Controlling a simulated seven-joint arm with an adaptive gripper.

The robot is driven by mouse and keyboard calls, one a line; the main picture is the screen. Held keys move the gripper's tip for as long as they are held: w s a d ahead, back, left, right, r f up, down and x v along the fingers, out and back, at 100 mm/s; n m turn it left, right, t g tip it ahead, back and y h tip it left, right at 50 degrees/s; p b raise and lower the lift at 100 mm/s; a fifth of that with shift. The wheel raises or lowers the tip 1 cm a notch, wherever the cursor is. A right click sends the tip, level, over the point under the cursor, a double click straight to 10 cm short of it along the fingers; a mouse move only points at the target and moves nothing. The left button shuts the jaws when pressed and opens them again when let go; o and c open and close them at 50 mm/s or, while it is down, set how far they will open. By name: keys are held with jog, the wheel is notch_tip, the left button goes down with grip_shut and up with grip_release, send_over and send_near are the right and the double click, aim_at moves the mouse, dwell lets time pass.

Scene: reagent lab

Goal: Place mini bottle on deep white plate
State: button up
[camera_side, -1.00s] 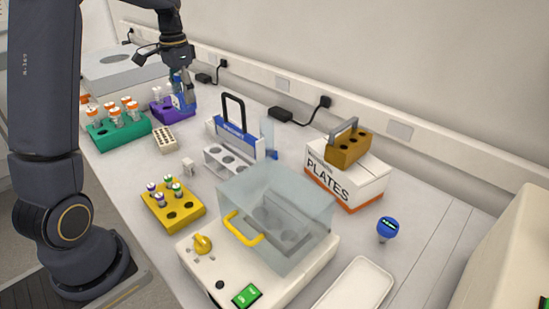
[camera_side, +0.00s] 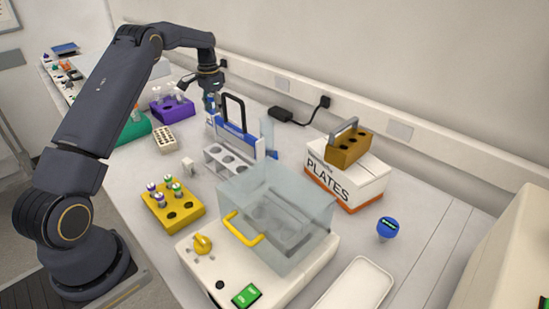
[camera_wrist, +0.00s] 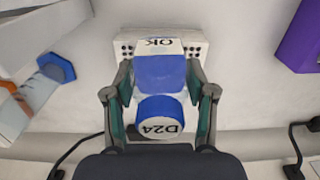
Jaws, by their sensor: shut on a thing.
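My gripper (camera_wrist: 160,112) is shut on the mini bottle, which has a blue cap (camera_wrist: 159,118) marked D24 and shows blue and white between the fingers in the wrist view. A small pale plate with holes (camera_side: 163,139) stands in front of the purple rack.
A yellow rack (camera_side: 172,209), a clear-lidded device (camera_side: 262,235) and the PLATES box (camera_side: 345,180) stand nearer. A shallow white tray (camera_side: 355,287) lies in front.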

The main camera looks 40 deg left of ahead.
jog(key=shift+f, duration=0.45)
jog(key=shift+f, duration=0.15)
jog(key=o, duration=1.2)
jog(key=shift+o, duration=0.2)
